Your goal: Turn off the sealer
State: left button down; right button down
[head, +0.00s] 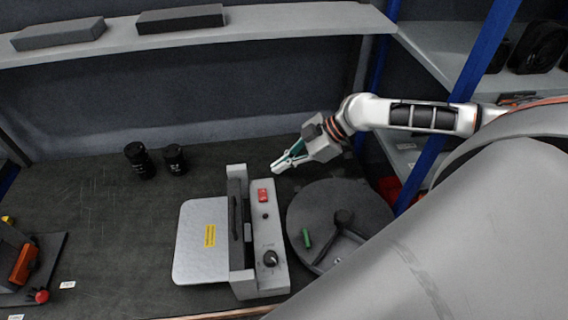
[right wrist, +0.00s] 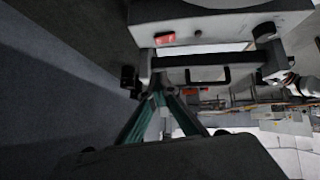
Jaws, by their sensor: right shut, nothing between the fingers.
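The sealer (head: 241,278) stands on the dark workbench, a grey box with a pale plate (head: 197,262) on its left side bearing a yellow label. A red switch (head: 263,195) sits near the far end of its top, with a small dark button and a black knob (head: 270,259) nearer to me. The red switch also shows in the right wrist view (right wrist: 165,39). My right gripper (head: 276,170) is shut and empty, just beyond and right of the red switch, apart from it. Whether the switch is on or off cannot be told. My left gripper is not in view.
A round grey tray (head: 303,206) with a green piece (head: 306,239) and a dark tool lies right of the sealer. Two black cylinders (head: 174,159) stand at the back. A device with an orange part (head: 24,263) is at far left. Blue shelf posts (head: 421,169) rise at right.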

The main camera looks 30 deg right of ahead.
jog(key=b, duration=0.1)
send_over(265, 189)
jog(key=f, duration=0.5)
jog(key=shift+s+a+f, duration=0.1)
jog(key=shift+s+a, duration=0.15)
jog(key=shift+d+f+b, duration=0.25)
jog(key=shift+f+b, duration=0.6)
jog(key=shift+b, duration=0.4)
jog(key=shift+w+f+b, duration=0.1)
jog(key=shift+f+b, duration=0.2)
jog(key=shift+b, duration=0.1)
jog(key=shift+f, duration=0.25)
jog(key=shift+f+b, duration=0.2)
jog(key=shift+b, duration=0.3)
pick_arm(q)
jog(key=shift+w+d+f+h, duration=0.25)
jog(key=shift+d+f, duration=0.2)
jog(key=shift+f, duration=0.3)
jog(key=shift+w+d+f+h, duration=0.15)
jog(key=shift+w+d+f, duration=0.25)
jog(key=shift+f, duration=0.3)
pick_arm(e)
jog(key=shift+w, duration=0.1)
jog(key=shift+f, duration=0.1)
